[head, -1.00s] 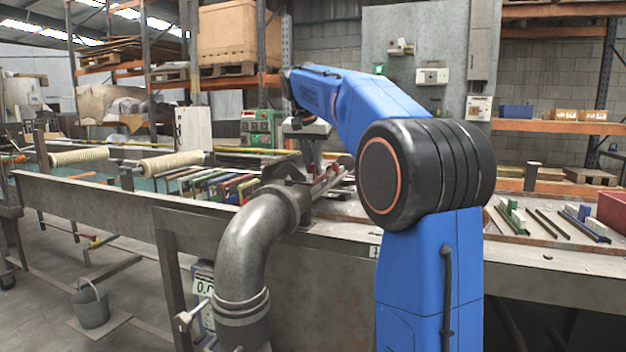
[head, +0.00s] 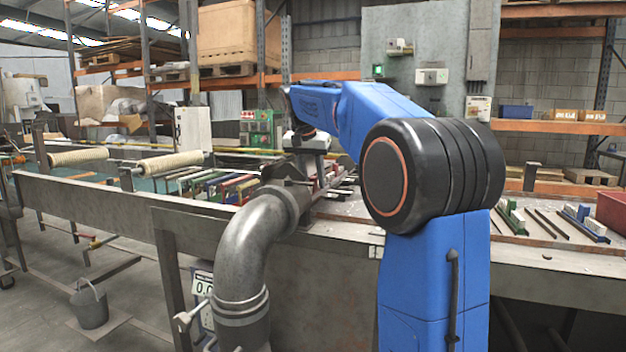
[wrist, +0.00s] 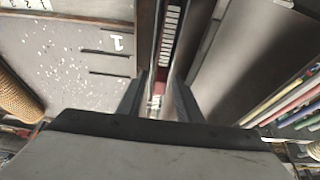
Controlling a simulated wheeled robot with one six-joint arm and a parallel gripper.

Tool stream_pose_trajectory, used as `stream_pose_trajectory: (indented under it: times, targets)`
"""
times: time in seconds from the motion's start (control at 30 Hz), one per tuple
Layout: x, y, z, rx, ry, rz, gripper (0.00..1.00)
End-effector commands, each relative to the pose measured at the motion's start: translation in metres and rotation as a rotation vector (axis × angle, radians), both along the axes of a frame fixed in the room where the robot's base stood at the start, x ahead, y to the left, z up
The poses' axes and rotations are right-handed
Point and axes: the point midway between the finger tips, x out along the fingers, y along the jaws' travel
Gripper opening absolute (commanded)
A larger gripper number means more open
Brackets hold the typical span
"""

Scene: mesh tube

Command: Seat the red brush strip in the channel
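In the wrist view, the red brush strip (wrist: 160,84) lies between my two dark fingers, with pale bristles at its near end. A narrow channel with light metal walls (wrist: 178,60) runs away from it, and a row of white marks or bristles (wrist: 171,30) shows inside. My gripper (wrist: 160,98) has one finger on each side, with visible gaps between fingers and strip. I cannot tell how deep the strip sits. In the head view, my gripper (head: 312,166) is low over the bench behind the pipe, with red (head: 327,180) beside it; the fingertips are hidden.
A large grey pipe elbow (head: 245,235) stands in front of the gripper. Several coloured strips (head: 225,183) lie to its left, near cream rollers (head: 175,162). Brush strips (head: 580,222) and a red bin (head: 612,210) are at the right. A grey plate (wrist: 70,55) borders the channel's left side.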

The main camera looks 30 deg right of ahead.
Motion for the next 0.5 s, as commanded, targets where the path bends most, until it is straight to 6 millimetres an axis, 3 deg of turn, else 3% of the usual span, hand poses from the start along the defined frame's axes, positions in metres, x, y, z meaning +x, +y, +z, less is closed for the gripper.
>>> stream_pose_trajectory:
  times: [0.23,0.5]
  targets:
    - [-0.002,0.003,0.011,0.000,-0.001,0.000,0.33]
    - [-0.013,0.018,0.057,-0.001,-0.002,0.002,0.33]
